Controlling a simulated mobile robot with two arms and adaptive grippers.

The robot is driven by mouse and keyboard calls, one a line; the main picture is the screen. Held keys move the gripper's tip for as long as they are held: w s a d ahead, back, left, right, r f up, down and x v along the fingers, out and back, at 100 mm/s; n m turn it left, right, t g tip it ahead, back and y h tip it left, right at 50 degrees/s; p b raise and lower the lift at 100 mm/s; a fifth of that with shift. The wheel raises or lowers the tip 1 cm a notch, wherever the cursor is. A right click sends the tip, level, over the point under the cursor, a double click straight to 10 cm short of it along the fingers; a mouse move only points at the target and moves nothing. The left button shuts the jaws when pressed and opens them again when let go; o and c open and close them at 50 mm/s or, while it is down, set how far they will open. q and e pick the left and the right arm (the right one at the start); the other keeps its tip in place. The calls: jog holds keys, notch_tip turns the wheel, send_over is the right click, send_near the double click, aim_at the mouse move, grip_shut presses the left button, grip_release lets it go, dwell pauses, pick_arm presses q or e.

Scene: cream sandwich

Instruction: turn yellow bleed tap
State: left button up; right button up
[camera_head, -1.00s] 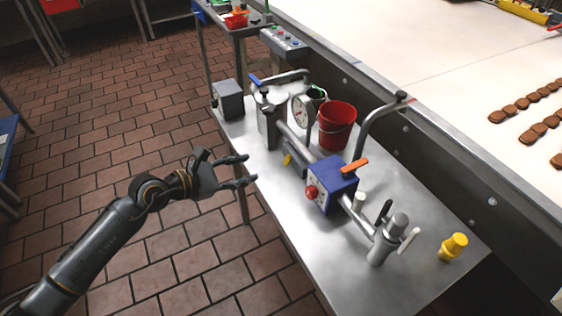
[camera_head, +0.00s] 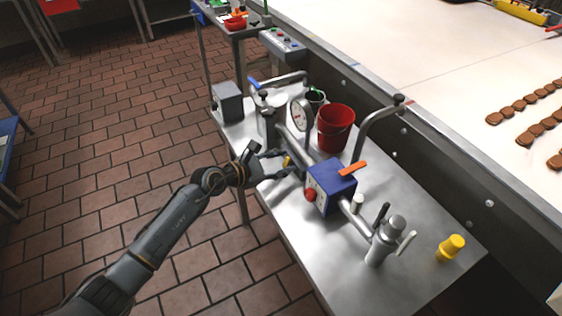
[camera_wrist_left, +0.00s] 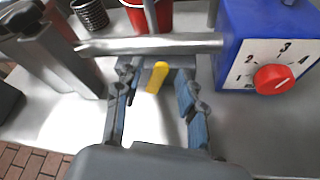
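The yellow bleed tap (camera_wrist_left: 157,77) is a small yellow lever below the grey pipe in the left wrist view. In the head view only a bit of the tap (camera_head: 287,161) shows, partly hidden by my fingers. My left gripper (camera_wrist_left: 156,82) is open, with one finger on each side of the tap and a gap visible on both sides in the wrist view. In the head view the left gripper (camera_head: 289,163) reaches in over the table's near edge, just left of the blue box. My right gripper is not in view.
The blue box (camera_head: 336,183) with a red knob (camera_head: 310,195) sits close right of the gripper. A round gauge (camera_head: 300,116), grey pipework and a red bucket (camera_head: 335,128) stand behind. A yellow cap (camera_head: 451,247) lies at the table's right end.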

pick_arm(q)
jog(key=shift+c, duration=0.4)
grip_shut()
jog(key=shift+s, duration=0.1)
jog(key=shift+s+d+f+m+t, duration=0.2)
jog(key=shift+m+t, duration=0.15)
jog(key=shift+m, duration=0.2)
jog(key=shift+s+d+f+m+t, duration=0.2)
jog(key=shift+m+t, duration=0.15)
jog(key=shift+m, duration=0.2)
jog(key=shift+s+d+f+m+t+y+b, duration=0.1)
jog(key=shift+s+f+m+t+y+b, duration=0.2)
jog(key=shift+m, duration=0.4)
jog(key=shift+s+d+f+m+t+b, duration=0.1)
jog(key=shift+f+m+t+b, duration=0.15)
jog(key=shift+m+t+b, duration=0.35)
